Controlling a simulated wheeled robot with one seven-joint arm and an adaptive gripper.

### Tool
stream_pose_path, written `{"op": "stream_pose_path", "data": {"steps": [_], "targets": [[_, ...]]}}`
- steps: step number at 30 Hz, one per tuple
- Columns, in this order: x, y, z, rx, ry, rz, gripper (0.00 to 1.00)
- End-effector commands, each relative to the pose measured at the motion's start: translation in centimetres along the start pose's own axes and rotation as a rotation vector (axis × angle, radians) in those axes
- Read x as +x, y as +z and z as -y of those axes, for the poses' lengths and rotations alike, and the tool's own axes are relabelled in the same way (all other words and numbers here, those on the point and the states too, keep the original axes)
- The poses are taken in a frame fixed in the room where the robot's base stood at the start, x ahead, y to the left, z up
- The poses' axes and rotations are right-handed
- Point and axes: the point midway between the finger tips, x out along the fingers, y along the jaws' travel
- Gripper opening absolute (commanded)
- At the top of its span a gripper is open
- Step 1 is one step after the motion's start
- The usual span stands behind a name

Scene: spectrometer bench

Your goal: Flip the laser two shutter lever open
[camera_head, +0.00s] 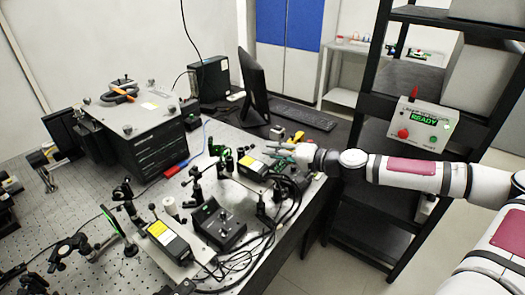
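Two black boxes with yellow labels, likely lasers, sit on the optical bench (58,225). The nearer laser (169,241) is at the front middle. The farther laser (251,167) is nearer the bench's right edge. I cannot tell which one is laser two, and I cannot make out a shutter lever on either. My gripper (274,148) reaches in from the right and appears just behind and right of the farther laser. Its fingers are too small to show whether they are open or shut, or whether they touch anything.
A black control box (218,226) with cables stands between the lasers. A large dark instrument (140,125) is at the back left. A monitor (253,85) and keyboard (303,114) stand behind my gripper. A black shelf (385,185) carries a box (423,124) reading READY.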

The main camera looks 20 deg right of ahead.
Motion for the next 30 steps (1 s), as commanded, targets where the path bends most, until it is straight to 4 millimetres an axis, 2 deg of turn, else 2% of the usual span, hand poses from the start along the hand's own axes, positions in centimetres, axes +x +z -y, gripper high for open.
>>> {"op": "stream_pose_path", "data": {"steps": [3,10,30], "targets": [[-2.3,-0.1,-0.1,0.001,0.001,-0.002,0.24],[-4.5,0.0,-0.1,0.002,0.0,0.0,0.24],[-4.7,0.0,0.0,0.001,0.0,0.001,0.24]]}}
